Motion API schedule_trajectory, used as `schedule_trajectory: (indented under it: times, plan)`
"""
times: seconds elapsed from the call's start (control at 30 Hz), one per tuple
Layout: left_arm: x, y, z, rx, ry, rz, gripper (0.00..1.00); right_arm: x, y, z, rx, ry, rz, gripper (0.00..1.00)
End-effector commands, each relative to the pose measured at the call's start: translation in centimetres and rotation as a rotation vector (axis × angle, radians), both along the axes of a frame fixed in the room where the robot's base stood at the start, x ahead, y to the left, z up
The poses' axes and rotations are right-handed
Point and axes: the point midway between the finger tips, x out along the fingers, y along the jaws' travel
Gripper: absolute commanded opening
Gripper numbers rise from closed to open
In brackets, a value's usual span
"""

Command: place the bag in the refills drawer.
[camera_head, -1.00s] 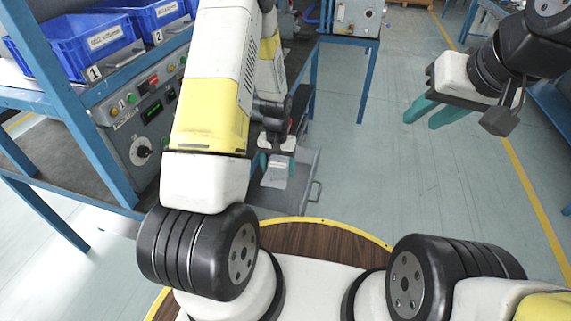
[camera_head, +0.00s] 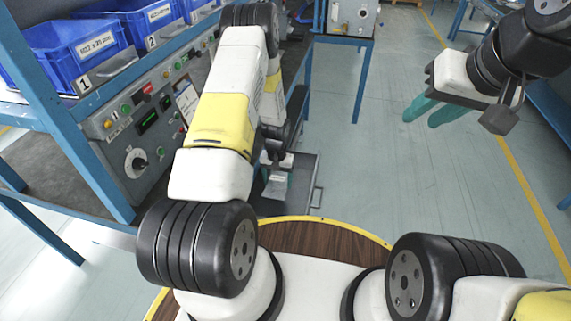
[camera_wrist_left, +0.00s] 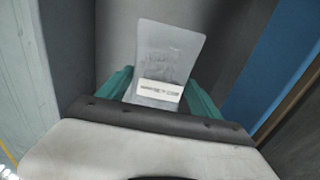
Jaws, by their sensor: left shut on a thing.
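The bag (camera_wrist_left: 166,58) is a grey, flat, translucent pouch with a white printed label. My left gripper (camera_wrist_left: 158,90) is shut on it, with a green finger on each side. In the head view my left gripper (camera_head: 276,180) is partly hidden by my own arm and sits over the open grey drawer (camera_head: 304,172). In the left wrist view grey drawer walls (camera_wrist_left: 72,50) stand around the bag. I cannot tell whether the bag touches the drawer floor. My right gripper (camera_head: 436,109) is empty, its green fingers apart, over the floor at the right.
A blue-framed bench with a control panel (camera_head: 140,128) and numbered blue bins (camera_head: 78,52) stands at the left. Another blue bench (camera_head: 347,48) stands at the back. The floor right of the drawer is clear.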

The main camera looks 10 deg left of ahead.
Motion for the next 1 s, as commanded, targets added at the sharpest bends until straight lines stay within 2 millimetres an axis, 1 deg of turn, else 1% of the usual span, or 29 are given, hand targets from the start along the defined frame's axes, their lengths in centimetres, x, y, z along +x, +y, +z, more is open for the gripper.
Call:
schedule_trajectory:
  times: [0.23, 0.6, 0.63, 0.73, 1.0]
  plan:
    - [-0.1, 0.0, -3.4, 0.0, 0.002, 0.001, 0.1, 0.0, 0.0, 0.0, 0.0, 0.0, 0.0, 0.33]
    - [0.0, 0.0, -3.8, 0.0, 0.0, 0.0, 0.1, 0.0, 0.0, 0.0, 0.0, 0.0, 0.0, 0.33]
    - [0.0, 0.0, -3.9, 0.0, 0.0, 0.0, 0.76, 0.0, 0.0, 0.0, 0.0, 0.0, 0.0, 0.33]
    - [0.0, 0.0, -3.8, 0.0, 0.0, 0.0, 0.96, 0.0, 0.0, 0.0, 0.0, 0.0, 0.0, 0.33]
    - [0.0, 0.0, -3.8, 0.0, 0.001, 0.0, 0.96, 0.0, 0.0, 0.0, 0.0, 0.0, 0.0, 0.33]
